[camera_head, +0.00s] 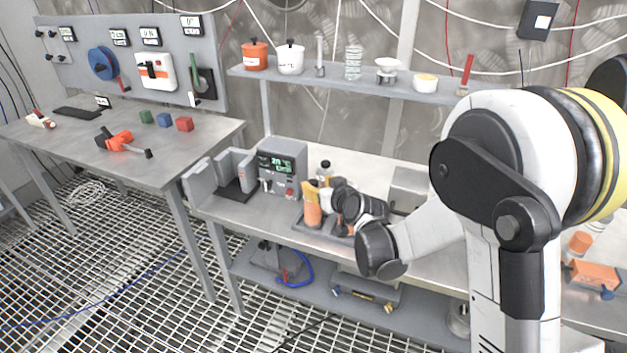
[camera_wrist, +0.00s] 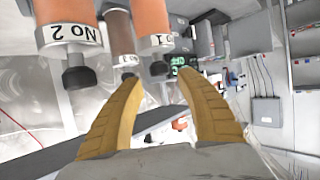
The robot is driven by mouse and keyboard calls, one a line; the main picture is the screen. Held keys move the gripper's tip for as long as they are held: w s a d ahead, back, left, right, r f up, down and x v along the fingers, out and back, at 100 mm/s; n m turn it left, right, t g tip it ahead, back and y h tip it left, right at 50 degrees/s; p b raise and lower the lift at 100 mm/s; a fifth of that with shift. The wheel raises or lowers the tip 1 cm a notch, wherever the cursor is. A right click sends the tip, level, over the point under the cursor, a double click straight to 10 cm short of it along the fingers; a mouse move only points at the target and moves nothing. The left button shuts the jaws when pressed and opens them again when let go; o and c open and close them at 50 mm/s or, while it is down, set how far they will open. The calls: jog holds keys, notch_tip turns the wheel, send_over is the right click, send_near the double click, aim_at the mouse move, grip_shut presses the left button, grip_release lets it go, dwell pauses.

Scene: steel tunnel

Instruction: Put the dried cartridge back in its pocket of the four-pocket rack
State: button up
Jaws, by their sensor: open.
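My gripper (camera_wrist: 158,80) is open, its two tan fingers spread in the wrist view. In the head view my gripper (camera_head: 325,183) is at the middle of the bench, partly hidden by my own wrist. Cartridges with white bands and black end knobs are close in front of the fingers: an orange one marked "No 2" (camera_wrist: 66,20), a brown one (camera_wrist: 120,35) and another orange one (camera_wrist: 152,20). The last one's knob appears between the fingertips; contact cannot be told. An orange cartridge (camera_head: 312,207) stands upright at a grey rack or tray (camera_head: 318,238). Pockets and the dried cartridge cannot be singled out.
A grey device with a green display (camera_head: 283,166) stands left of the rack, beside a grey slotted holder (camera_head: 237,177). A metal box (camera_head: 408,187) stands to the right. A loaded shelf (camera_head: 340,84) runs above. The bench front left of the rack is clear.

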jog(key=s+d+r+m+g+h+p, duration=0.1)
jog(key=s+d+r, duration=0.45)
jog(key=s, duration=0.35)
jog(key=s+d+r+m+g+h+p, duration=0.1)
jog(key=s+d+r+g, duration=0.1)
jog(key=s+d+r, duration=0.5)
jog(key=s+d+f+m+g+h, duration=0.1)
jog(key=s+d+h, duration=0.1)
jog(key=s, duration=0.8)
jog(key=s+d+f+m+g+h, duration=0.1)
jog(key=s+d+f+m, duration=0.1)
jog(key=s+d, duration=0.3)
jog(key=s, duration=0.4)
jog(key=shift+s+d+h, duration=0.3)
jog(key=shift+s+h, duration=0.05)
jog(key=shift+h, duration=0.05)
jog(key=shift+f, duration=0.1)
